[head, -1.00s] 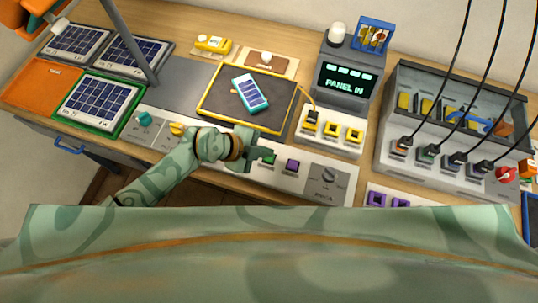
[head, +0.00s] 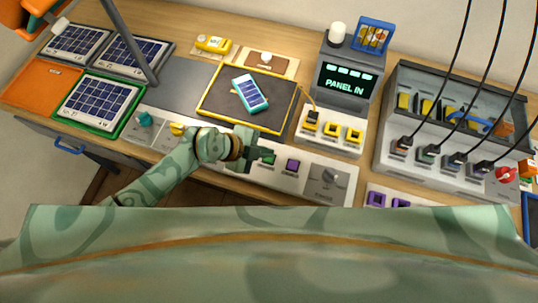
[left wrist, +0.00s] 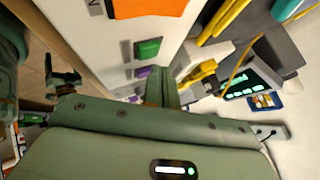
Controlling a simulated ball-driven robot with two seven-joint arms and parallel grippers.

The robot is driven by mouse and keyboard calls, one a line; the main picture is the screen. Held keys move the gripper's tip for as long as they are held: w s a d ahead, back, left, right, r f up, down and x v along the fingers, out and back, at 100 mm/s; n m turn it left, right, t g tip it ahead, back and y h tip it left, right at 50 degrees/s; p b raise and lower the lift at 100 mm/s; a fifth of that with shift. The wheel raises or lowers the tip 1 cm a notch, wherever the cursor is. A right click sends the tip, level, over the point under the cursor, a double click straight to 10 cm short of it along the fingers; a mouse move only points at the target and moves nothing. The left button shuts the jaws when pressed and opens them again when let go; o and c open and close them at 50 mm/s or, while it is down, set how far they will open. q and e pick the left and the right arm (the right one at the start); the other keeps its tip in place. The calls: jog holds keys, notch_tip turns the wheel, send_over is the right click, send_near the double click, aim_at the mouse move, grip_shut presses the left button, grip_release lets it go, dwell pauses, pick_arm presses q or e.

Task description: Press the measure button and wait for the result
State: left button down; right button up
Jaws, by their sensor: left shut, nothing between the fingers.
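A white console strip (head: 208,160) runs along the bench front. It carries a green button (head: 268,160), a purple button (head: 292,165) and a grey dial (head: 329,175). My left gripper (head: 267,153) is shut and empty, with its tips close to the green button. The left wrist view also shows the green button (left wrist: 148,48) beside the shut fingers (left wrist: 161,86); I cannot tell whether they touch it. The display (head: 347,81) reads "PANEL IN". A teal handheld device with a blue cell face (head: 250,92) lies on the dark, yellow-edged mat (head: 213,102).
Solar panels (head: 99,101) lie at the left beside an orange mat (head: 38,84). A yellow socket block (head: 329,139) stands right of the mat. A grey open-topped case (head: 395,110) with black cables stands at the right. A grey post (head: 128,40) crosses the left side.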

pick_arm(q)
jog(key=shift+f, duration=0.15)
dwell(0.5)
jog(key=shift+f, duration=0.25)
jog(key=shift+f, duration=0.35)
dwell(0.8)
jog(key=shift+r, duration=0.1)
jog(key=shift+r+p, duration=0.7)
jog(key=shift+p, duration=0.45)
notch_tip(320, 180, up, 5)
jog(key=p, duration=0.6)
